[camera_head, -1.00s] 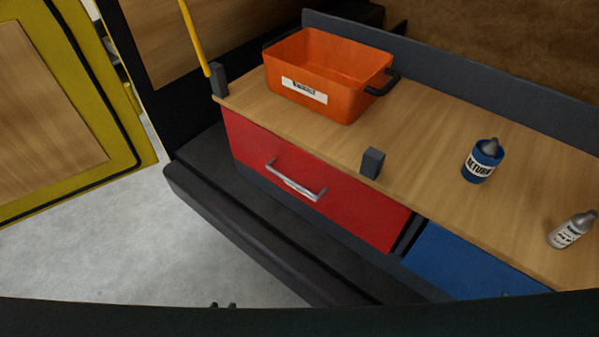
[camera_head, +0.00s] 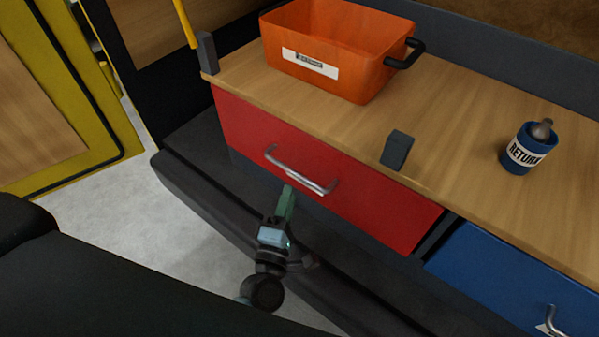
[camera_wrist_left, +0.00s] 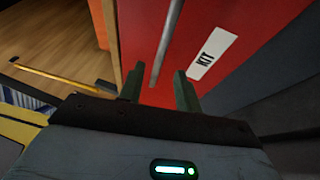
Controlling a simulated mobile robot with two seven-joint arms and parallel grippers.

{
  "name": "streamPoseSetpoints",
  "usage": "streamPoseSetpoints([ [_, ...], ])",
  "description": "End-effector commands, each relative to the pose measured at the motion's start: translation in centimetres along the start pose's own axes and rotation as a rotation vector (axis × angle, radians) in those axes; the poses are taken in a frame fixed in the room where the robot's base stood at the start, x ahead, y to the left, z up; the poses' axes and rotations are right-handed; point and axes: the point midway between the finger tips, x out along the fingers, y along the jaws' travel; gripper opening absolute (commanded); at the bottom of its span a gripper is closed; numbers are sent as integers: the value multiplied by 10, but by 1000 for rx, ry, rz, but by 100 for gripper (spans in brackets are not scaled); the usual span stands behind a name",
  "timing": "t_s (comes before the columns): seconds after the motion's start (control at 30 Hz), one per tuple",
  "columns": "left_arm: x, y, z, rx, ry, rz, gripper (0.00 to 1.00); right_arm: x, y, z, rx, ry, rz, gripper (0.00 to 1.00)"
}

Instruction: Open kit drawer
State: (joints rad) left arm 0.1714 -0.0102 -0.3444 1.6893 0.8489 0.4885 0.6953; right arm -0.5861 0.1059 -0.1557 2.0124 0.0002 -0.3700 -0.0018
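The red kit drawer (camera_head: 352,200) is shut under the wooden worktop and has a silver bar handle (camera_head: 308,182). In the left wrist view the red drawer front (camera_wrist_left: 205,25) carries a white "KIT" label (camera_wrist_left: 212,54). My left gripper (camera_head: 289,190) is just in front of the handle, near its left half. In the left wrist view its two green fingers (camera_wrist_left: 158,74) are apart, and the handle bar (camera_wrist_left: 168,40) lines up between them. I cannot tell whether the bar lies within the fingers' reach. My right gripper is not in view.
An orange bin (camera_head: 345,50) stands on the worktop (camera_head: 450,140), with a dark block (camera_head: 397,150) at its front edge. A blue "RETURN" cup (camera_head: 525,152) holds a grey bottle. A blue drawer (camera_head: 500,270) is at right. A dark step (camera_head: 215,215) runs below the drawers.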

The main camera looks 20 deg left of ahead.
Motion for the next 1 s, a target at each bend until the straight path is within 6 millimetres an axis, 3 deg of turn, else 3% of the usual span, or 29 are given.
streamPoseSetpoints([
  [0.3, 47, 2, 0, 3, -1, 3, 34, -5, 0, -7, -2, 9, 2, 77],
  [0.5, 67, 1, 0, 3, -1, 1, 34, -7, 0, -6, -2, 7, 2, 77],
  [0.87, 72, 0, 0, 3, -1, -1, 34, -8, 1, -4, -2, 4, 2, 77],
  [1.0, 72, 0, 0, 3, -1, -1, 18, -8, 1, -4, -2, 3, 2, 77],
])
